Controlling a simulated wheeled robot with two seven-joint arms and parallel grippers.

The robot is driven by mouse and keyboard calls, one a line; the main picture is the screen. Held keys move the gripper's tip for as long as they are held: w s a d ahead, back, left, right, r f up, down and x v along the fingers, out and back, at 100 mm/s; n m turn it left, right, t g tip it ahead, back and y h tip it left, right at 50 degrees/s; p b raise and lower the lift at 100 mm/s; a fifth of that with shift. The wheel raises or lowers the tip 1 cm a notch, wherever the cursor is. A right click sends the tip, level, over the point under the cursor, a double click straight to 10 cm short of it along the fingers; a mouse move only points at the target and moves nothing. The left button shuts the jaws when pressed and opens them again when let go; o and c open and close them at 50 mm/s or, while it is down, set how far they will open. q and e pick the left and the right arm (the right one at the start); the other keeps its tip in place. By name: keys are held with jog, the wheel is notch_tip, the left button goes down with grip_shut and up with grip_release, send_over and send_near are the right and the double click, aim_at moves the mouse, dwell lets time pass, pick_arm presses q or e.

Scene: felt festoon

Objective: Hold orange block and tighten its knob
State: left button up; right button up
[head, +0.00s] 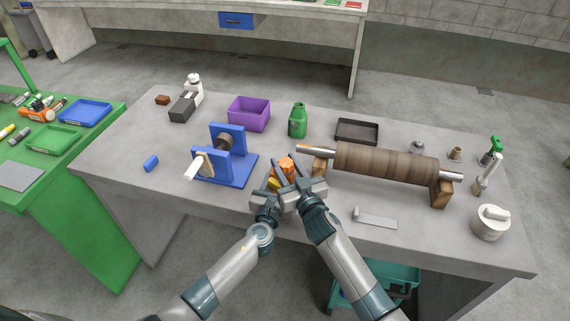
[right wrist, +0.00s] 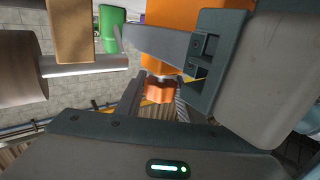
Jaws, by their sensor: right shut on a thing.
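The orange block (head: 286,163) is at the middle of the grey table's front part, just beyond my two grippers. It also shows at the top of the right wrist view (right wrist: 170,14), with its orange knob (right wrist: 160,88) below it. My right gripper (head: 293,177) is shut on the knob, its fingers on either side of it. My left gripper (head: 271,193) comes in from the left and is shut on the block. One of its fingers lies across the block's face in the right wrist view; the other is hidden.
A blue stand (head: 240,172) is to the left. A brown roller (head: 385,165) on wooden supports is to the right. A purple bin (head: 249,113), green bottle (head: 298,120) and black tray (head: 357,131) stand behind. A metal bracket (head: 375,218) lies at the front right.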

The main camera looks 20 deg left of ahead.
jog(key=o, duration=1.1)
jog(key=shift+c, duration=0.2)
jog(key=shift+d, duration=0.1)
jog(key=v, duration=1.2)
jog(key=shift+w, duration=0.1)
